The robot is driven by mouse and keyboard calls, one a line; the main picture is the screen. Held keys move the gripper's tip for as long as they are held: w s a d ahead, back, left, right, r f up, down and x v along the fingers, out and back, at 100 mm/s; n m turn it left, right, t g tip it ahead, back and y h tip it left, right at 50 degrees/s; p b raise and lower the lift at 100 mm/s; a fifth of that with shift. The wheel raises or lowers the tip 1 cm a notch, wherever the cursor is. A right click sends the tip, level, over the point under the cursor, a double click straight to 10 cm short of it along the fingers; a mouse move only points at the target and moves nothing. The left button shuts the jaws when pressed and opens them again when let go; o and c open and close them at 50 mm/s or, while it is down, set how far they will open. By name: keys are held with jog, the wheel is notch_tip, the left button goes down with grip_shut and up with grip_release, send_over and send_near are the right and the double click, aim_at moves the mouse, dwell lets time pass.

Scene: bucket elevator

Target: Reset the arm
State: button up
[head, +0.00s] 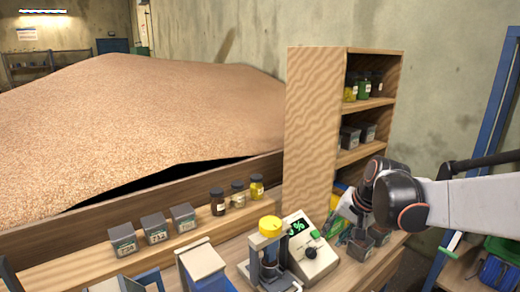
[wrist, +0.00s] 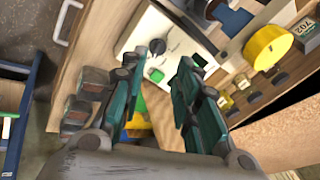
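My arm comes in from the right in the head view, and my gripper (head: 348,220) points down and left above the right end of the wooden bench, close to the white meter box (head: 308,252). In the wrist view my gripper (wrist: 160,75) has its two green fingers spread apart with a gap between them. Nothing shows held between them. Beyond the fingertips is the white meter box (wrist: 150,35) with its dark and green knobs. In the head view my wrist hides part of the shelf's lower level.
A wooden shelf (head: 312,135) with jars and dark boxes stands behind my gripper. A yellow-topped device (head: 270,227), labelled boxes (head: 153,228) and small jars (head: 237,194) stand left on the bench. A large grain heap (head: 150,120) lies behind. A blue frame (head: 490,110) stands at right.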

jog(key=s+a+r+n+t+h, duration=0.1)
jog(key=s+n, duration=0.2)
jog(key=s, duration=0.8)
jog(key=s+a+r+n+t+h, duration=0.1)
jog(key=s+n, duration=0.2)
jog(key=s, duration=0.9)
jog(key=shift+s+r+t+h, duration=0.2)
jog(key=shift+s+t+h, duration=0.1)
jog(key=shift+a, duration=0.1)
